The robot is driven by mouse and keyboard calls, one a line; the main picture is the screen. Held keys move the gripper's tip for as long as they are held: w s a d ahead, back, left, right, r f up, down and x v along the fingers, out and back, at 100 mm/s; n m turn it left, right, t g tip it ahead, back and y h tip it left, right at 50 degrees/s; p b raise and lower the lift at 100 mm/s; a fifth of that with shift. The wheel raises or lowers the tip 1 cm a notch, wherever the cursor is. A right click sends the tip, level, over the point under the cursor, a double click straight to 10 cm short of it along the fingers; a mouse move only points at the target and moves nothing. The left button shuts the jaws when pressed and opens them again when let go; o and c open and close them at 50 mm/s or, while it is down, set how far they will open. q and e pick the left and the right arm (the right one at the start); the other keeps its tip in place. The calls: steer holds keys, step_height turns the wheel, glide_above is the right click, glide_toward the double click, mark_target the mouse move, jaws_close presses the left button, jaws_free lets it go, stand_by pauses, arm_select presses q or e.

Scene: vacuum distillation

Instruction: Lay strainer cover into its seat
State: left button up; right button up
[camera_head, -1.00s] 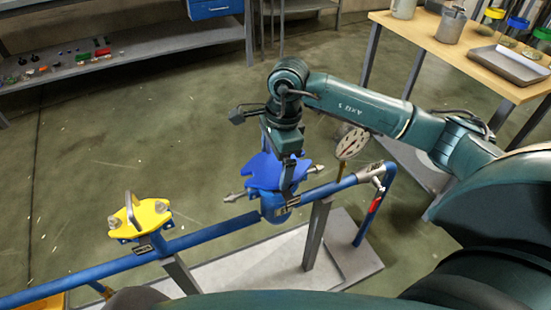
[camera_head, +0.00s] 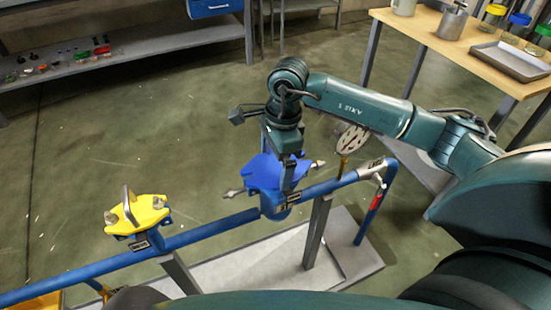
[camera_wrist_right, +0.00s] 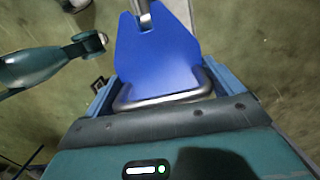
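The blue strainer cover (camera_head: 265,170), a lobed flat plate, is over the blue strainer body (camera_head: 273,207) on the pipe in the head view. My right gripper (camera_head: 289,178) is above it, pointing down. In the right wrist view, the cover (camera_wrist_right: 158,52) has a metal bar handle (camera_wrist_right: 165,101) that lies between my two fingers, which look shut on it. The cover looks close over the body; I cannot tell whether it touches the seat, since the gripper hides part of the rim. My left gripper is not in view.
A yellow cover (camera_head: 138,214) with a handle sits on the pipe at left. A pressure gauge (camera_head: 352,139) stands behind the pipe, close to my right arm. The blue pipe (camera_head: 215,233) runs along a grey base (camera_head: 225,270). A wooden table (camera_head: 440,45) is at back right.

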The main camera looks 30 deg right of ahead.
steer(key=shift+o, duration=0.8)
steer(key=shift+r, duration=0.1)
steer(key=shift+s+f, duration=0.1)
steer(key=shift+f, duration=0.1)
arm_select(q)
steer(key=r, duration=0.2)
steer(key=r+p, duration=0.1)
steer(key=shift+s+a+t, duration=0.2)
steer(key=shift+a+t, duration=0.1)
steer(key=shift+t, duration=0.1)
arm_select(e)
step_height(320, 180, up, 13)
steer(key=d, duration=0.1)
steer(key=shift+d+r, duration=0.2)
steer(key=shift+d, duration=0.1)
